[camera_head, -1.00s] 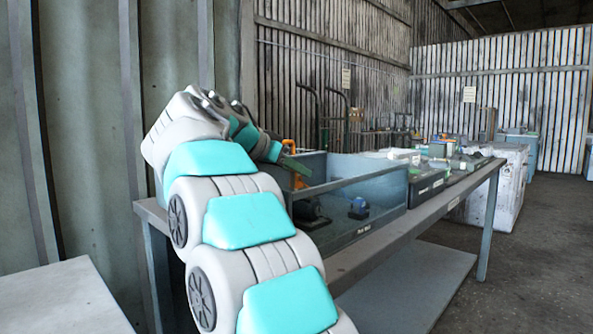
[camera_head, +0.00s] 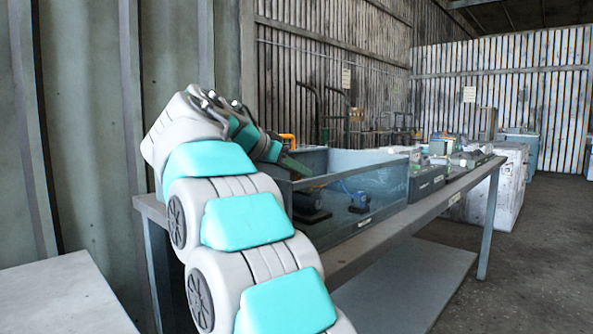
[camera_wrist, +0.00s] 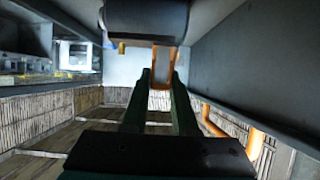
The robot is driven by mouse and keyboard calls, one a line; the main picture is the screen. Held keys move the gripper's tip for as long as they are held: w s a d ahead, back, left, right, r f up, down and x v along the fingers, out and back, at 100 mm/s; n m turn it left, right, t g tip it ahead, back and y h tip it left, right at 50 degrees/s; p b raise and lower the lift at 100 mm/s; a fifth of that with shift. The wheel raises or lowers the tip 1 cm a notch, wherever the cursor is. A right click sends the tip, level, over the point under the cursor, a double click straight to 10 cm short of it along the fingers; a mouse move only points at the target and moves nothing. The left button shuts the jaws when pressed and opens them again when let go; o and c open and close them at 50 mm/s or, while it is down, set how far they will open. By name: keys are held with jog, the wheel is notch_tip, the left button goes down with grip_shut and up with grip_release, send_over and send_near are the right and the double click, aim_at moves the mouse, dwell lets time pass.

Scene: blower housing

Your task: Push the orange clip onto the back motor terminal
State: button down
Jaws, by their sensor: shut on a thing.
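In the wrist view my gripper (camera_wrist: 162,80) points forward with its two dark green fingers shut on the orange clip (camera_wrist: 161,68). The clip's far end reaches the lower edge of a dark rounded motor body (camera_wrist: 146,18). A small yellow tab, likely a terminal (camera_wrist: 121,48), shows at the motor's edge, left of the clip. The terminal at the clip's end is hidden, so I cannot tell how far the clip is on it. In the head view my gripper (camera_head: 293,164) reaches into the blue-grey bin (camera_head: 385,190), above a dark motor (camera_head: 309,208); the clip cannot be made out there.
A bent orange tube (camera_wrist: 233,133) shows right of my gripper in the wrist view. A small blue part (camera_head: 359,202) lies in the bin. The bin stands on a long workbench (camera_head: 410,222) with several items at its far end.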

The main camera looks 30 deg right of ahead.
jog(key=c, duration=0.6)
grip_release()
